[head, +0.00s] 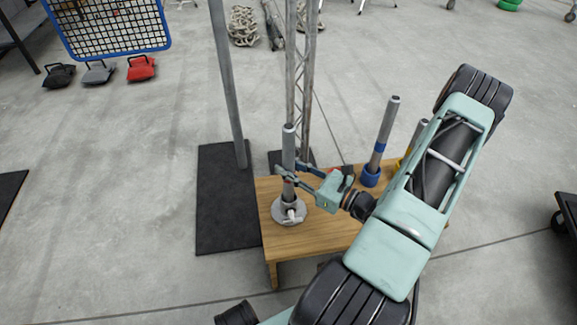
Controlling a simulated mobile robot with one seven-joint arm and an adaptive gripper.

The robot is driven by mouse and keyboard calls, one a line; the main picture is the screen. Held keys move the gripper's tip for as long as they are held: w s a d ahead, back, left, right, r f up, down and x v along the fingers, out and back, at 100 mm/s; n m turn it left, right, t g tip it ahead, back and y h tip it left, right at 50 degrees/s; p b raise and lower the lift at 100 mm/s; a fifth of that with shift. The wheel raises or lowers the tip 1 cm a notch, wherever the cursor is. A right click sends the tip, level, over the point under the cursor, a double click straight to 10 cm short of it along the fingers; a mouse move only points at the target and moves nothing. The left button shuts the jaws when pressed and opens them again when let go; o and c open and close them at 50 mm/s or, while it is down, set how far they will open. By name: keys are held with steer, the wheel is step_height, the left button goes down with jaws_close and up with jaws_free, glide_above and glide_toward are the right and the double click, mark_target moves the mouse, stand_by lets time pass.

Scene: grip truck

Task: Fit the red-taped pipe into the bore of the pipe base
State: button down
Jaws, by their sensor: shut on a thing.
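A grey pipe (288,145) stands upright at the left part of the wooden table. My gripper (282,174) is shut around it at about mid-height, reaching in from the right. I cannot make out red tape on this pipe; the fingers cover part of it. The round grey pipe base (277,214) is on the table directly below the pipe. The pipe's lower end meets the middle of the base, but I cannot tell how deep it sits in the bore.
A blue-taped pipe (382,135) stands in a blue holder (370,176) on the wooden table (330,235). A yellow-marked pipe (410,142) is partly behind my arm. A tall grey post (228,85) rises from a black mat (225,220) at left. A lattice mast (308,70) stands behind.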

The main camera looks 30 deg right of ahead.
steer(key=c, duration=1.6)
jaws_free()
steer(key=shift+f, duration=0.1)
steer(key=shift+s, duration=0.1)
steer(key=v, duration=1.2)
